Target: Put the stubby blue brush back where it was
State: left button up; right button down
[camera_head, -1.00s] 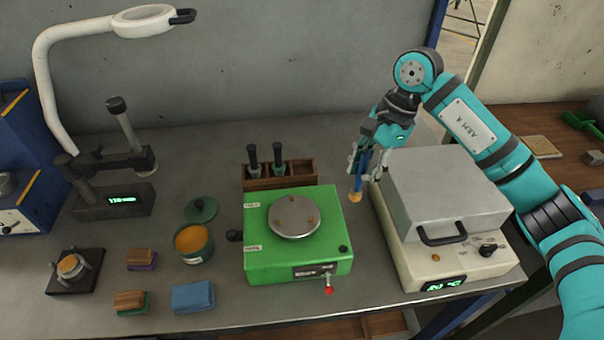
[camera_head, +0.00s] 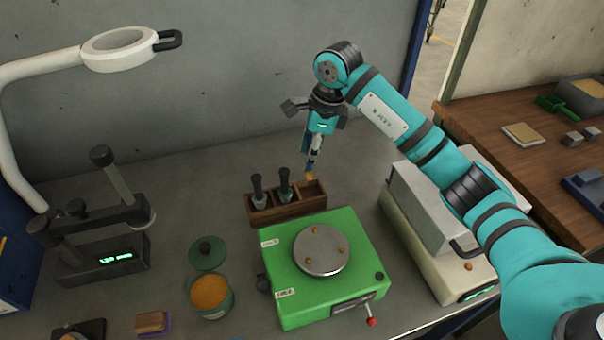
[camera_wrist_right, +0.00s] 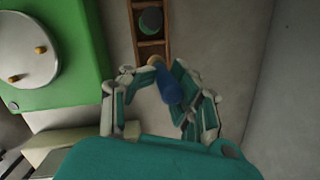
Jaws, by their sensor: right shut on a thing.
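My right gripper (camera_head: 313,155) is shut on the stubby blue brush, whose blue handle shows between the fingers in the right wrist view (camera_wrist_right: 166,88). The brush hangs with its tan bristle end (camera_head: 309,176) down, just above or at the right end of the wooden rack (camera_head: 290,213). I cannot tell whether the bristles are inside the right compartment. Two dark-handled brushes (camera_head: 258,190) (camera_head: 285,184) stand in the left and middle compartments. My left gripper is not in view.
The green machine with a round metal plate (camera_head: 320,250) stands just in front of the rack. An open orange tin (camera_head: 211,293) and its green lid (camera_head: 208,253) are at left. A white-grey heater box (camera_head: 420,210) is at right. The wall is close behind.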

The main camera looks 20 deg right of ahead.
aim_at(312, 171)
jog(key=f, duration=0.3)
jog(key=shift+s+d+p, duration=0.25)
jog(key=shift+d+p, duration=0.05)
jog(key=shift+d, duration=0.05)
jog(key=shift+a+f, duration=0.15)
jog(key=shift+f, duration=0.15)
notch_tip(312, 171, down, 3)
jog(key=shift+w+a+r+p, duration=0.1)
jog(key=shift+w+p, duration=0.05)
jog(key=shift+p, duration=0.45)
jog(key=shift+f, duration=0.2)
jog(key=c, duration=1.6)
grip_release()
jog(key=o, duration=0.5)
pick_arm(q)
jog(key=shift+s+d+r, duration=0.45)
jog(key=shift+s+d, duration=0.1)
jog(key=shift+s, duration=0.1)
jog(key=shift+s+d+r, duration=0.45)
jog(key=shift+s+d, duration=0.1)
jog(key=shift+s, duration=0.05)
pick_arm(e)
jog(key=shift+o, duration=0.2)
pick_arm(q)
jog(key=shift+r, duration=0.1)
pick_arm(e)
jog(key=shift+r, duration=0.15)
